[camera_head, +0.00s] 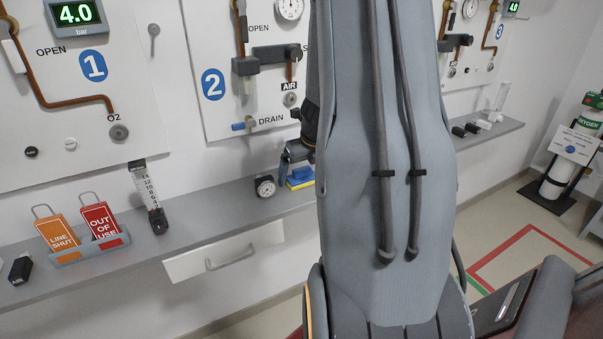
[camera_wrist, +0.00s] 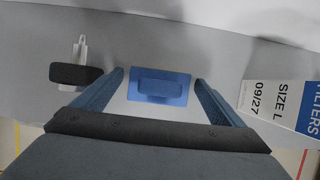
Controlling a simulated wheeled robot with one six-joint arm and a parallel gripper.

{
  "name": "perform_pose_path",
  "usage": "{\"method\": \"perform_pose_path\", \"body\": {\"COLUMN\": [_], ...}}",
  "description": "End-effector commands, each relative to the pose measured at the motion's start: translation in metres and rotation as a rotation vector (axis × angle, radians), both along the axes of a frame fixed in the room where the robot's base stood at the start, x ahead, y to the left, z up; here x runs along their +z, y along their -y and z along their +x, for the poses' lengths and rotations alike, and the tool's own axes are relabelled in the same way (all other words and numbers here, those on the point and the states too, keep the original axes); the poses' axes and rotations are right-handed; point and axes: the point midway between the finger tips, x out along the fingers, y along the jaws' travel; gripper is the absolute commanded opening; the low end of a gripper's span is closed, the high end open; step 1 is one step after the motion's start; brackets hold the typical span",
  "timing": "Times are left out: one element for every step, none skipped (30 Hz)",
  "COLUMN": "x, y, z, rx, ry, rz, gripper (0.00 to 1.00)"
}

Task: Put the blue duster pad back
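The blue duster pad (camera_wrist: 158,96) lies on the grey shelf in the wrist view, a flat blue rectangle with a raised block on top. It also shows in the head view (camera_head: 301,175), blue above a yellow layer. My gripper (camera_wrist: 159,80) is open, with one finger to each side of the pad and nothing held. In the head view my gripper (camera_head: 286,168) is partly hidden behind my arm, close to the pad. I cannot tell its height above the pad.
A filter box (camera_wrist: 282,105) stands right of my gripper in the wrist view; a dark-ended white item (camera_wrist: 78,72) lies left. The shelf (camera_head: 215,209) also bears a round gauge (camera_head: 265,186), a flowmeter (camera_head: 148,196) and a tag holder (camera_head: 90,248). A drawer (camera_head: 225,252) hangs below.

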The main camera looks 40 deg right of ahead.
Motion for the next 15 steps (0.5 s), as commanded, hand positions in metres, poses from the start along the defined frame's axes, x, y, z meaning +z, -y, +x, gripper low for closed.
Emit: {"method": "perform_pose_path", "body": {"x": [0.0,0.0,0.0,0.0,0.0,0.0,0.0,0.0,0.001,0.002,0.003,0.006,0.009,0.013,0.018], "y": [0.0,0.0,0.0,0.0,0.0,0.0,0.0,0.0,0.0,0.0,0.0,0.0,0.0,0.0,-0.001], "z": [0.0,0.0,0.0,0.0,0.0,0.0,0.0,0.0,0.0,0.0,0.0,0.0,-0.001,-0.003,-0.005], "rx": [0.0,0.0,0.0,0.0,0.0,0.0,0.0,0.0,0.001,0.001,0.001,0.001,0.001,0.001,0.001], "ry": [0.0,0.0,0.0,0.0,0.0,0.0,0.0,0.0,0.0,0.0,0.001,0.001,0.002,0.003,0.002], "rz": [0.0,0.0,0.0,0.0,0.0,0.0,0.0,0.0,0.0,0.0,-0.001,-0.002,-0.002,-0.002,-0.002], "gripper": [0.96,0.96,0.96,0.96,0.96,0.96,0.96,0.96,0.96,0.96,0.96,0.96,0.96,0.96,0.96]}}
